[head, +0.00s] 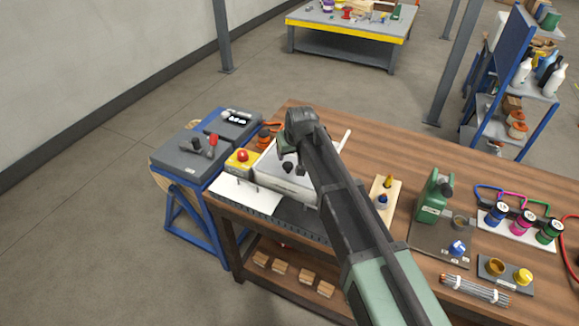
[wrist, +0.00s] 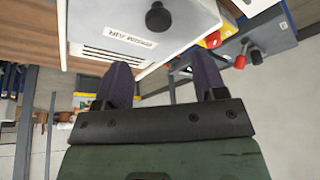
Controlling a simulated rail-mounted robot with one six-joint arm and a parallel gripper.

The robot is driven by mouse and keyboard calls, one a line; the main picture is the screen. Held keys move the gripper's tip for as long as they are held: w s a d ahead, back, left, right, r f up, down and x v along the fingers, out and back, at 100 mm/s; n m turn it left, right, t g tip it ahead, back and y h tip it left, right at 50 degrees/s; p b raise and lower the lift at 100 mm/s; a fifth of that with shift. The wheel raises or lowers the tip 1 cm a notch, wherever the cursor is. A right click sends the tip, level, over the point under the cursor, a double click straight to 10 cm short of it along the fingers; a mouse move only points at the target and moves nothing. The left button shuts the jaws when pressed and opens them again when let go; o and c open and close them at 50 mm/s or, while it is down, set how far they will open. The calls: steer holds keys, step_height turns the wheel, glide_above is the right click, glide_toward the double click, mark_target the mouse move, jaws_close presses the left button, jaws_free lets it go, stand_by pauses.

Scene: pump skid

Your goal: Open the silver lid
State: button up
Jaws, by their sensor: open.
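A pale silver-white box (head: 272,177) stands on the wooden workbench, partly hidden by my arm in the head view. Its light panel, which looks like the silver lid (wrist: 112,20), fills the top of the wrist view. It carries a black round knob (wrist: 158,17), a printed label and dark slots. The panel looks closed, though its edges are partly out of view. My gripper (wrist: 162,64) is open, with two dark fingers apart and nothing between them. The fingers are near the slotted front, with the knob above the gap in the picture; I see no clear contact.
A yellow box with a red button (head: 243,160) stands left of the silver box. A blue stand with grey cases (head: 190,158) adjoins the bench. The floor at left is clear.

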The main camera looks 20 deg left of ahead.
mark_target(288, 165)
steer(key=b+x, duration=0.7)
steer(key=x, duration=0.2)
steer(key=shift+f+b, duration=0.3)
steer(key=shift+b, duration=0.05)
steer(key=shift+r, duration=0.1)
jaws_close()
steer(key=w, duration=0.5)
steer(key=w+d, duration=0.1)
steer(key=w, duration=0.4)
steer(key=w+d, duration=0.1)
steer(key=w, duration=0.4)
steer(key=shift+w+d, duration=0.15)
steer(key=shift+w, duration=0.25)
jaws_free()
steer(key=shift+r, duration=0.15)
